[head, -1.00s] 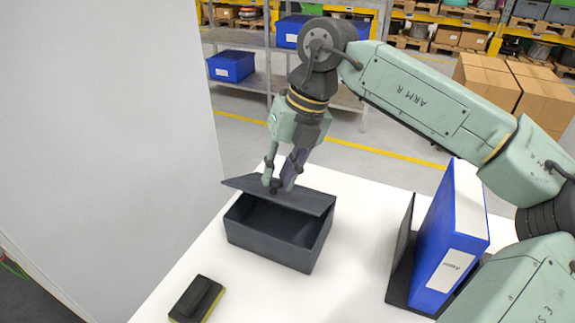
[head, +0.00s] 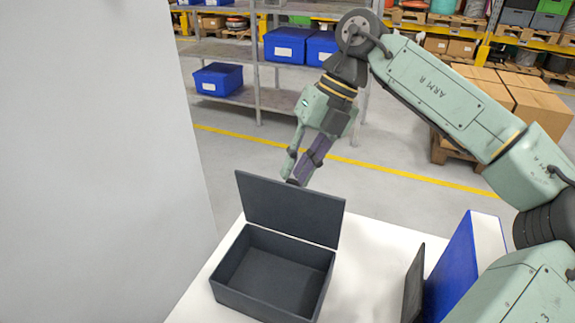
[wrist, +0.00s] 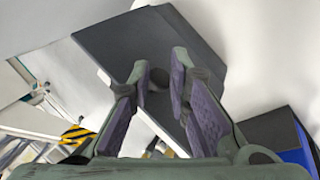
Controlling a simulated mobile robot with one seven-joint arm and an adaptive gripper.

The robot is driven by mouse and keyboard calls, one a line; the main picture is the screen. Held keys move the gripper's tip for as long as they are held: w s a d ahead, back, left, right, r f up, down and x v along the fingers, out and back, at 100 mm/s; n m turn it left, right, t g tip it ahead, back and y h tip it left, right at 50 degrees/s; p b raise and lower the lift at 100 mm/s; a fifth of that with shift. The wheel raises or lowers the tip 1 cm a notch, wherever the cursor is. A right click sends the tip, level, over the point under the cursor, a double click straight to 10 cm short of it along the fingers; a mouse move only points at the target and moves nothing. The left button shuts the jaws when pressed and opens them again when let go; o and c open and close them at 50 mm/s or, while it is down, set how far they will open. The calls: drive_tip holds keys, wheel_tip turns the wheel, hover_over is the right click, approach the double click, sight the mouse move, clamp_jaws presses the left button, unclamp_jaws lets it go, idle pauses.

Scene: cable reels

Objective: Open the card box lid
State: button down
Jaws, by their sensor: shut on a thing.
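The dark grey card box (head: 225,272) stands on the white table, its inside bare and visible in the head view. Its lid (head: 290,212) is raised at the back edge and stands nearly upright. My gripper (head: 297,182) is behind the top edge of the lid, with its fingertips partly hidden by it. In the wrist view the lid (wrist: 110,48) is a dark slab beyond my fingers. A round dark knob (wrist: 158,78) on the lid sits between the fingertips, and my gripper (wrist: 160,82) is shut on it.
A blue binder (head: 455,265) in a dark bookend (head: 413,285) stands on the table at the right, below my arm. A shelf with blue bins (head: 218,78) and cartons (head: 515,95) stand behind the table. The table (head: 375,250) is clear between box and binder.

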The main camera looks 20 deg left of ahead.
drive_tip(key=w+f+g, duration=0.1)
drive_tip(key=w+f+g+p, duration=0.1)
drive_tip(key=w+f+g, duration=0.1)
drive_tip(key=f, duration=0.1)
drive_tip(key=shift+w+d+p, duration=0.2)
drive_tip(key=shift+d+p, duration=0.15)
drive_tip(key=shift+p, duration=0.05)
drive_tip(key=c, duration=2.3)
unclamp_jaws()
drive_tip(key=shift+w+d, duration=0.1)
drive_tip(key=shift+w, duration=0.05)
drive_tip(key=shift+o, duration=1.4)
drive_tip(key=shift+s+r, duration=0.25)
drive_tip(key=shift+r, duration=0.1)
drive_tip(key=shift+o, duration=1.3)
drive_tip(key=shift+w, duration=0.15)
drive_tip(key=o, duration=0.4)
drive_tip(key=v, duration=1.2)
